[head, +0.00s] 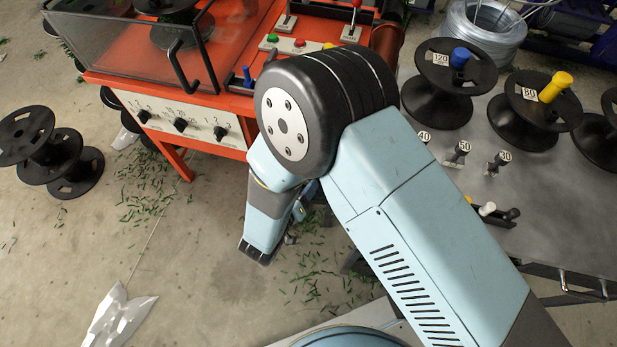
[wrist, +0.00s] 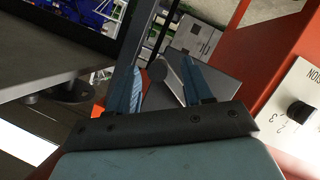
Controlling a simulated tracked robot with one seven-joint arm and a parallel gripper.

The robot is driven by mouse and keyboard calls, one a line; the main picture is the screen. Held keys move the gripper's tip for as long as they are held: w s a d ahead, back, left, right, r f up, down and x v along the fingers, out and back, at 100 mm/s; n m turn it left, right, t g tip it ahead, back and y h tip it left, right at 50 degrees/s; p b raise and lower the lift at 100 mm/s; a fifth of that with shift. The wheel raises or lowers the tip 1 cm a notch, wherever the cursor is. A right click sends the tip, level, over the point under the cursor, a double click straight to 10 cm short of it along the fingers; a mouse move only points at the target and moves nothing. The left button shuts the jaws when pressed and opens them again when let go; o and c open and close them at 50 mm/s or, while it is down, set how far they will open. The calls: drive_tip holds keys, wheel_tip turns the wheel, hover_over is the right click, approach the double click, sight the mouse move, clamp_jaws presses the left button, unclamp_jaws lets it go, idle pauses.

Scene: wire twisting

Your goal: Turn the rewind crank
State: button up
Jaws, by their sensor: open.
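My gripper (wrist: 163,75) shows in the wrist view with its two blue-grey fingers apart. A dark grey rounded piece (wrist: 169,78) appears between or just beyond the fingers; I cannot tell whether it is part of the rewind crank, or whether the fingers touch it. In the head view my arm covers the right front of the red machine (head: 235,98), and I cannot make out the crank there. The machine's white control panel (head: 180,121) has several black knobs. One knob (wrist: 299,112) shows at the right of the wrist view, close to my gripper.
A clear guard with a black handle (head: 179,68) covers the machine's left top. Black spools (head: 440,95) stand on the grey surface at the right. More spools (head: 62,160) lie on the floor at the left. Green scraps (head: 145,195) and a white sheet (head: 118,318) lie on the floor.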

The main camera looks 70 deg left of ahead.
drive_tip(key=v, duration=0.8)
drive_tip(key=shift+s+d, duration=0.15)
drive_tip(key=shift+d, duration=0.1)
idle(0.4)
idle(1.0)
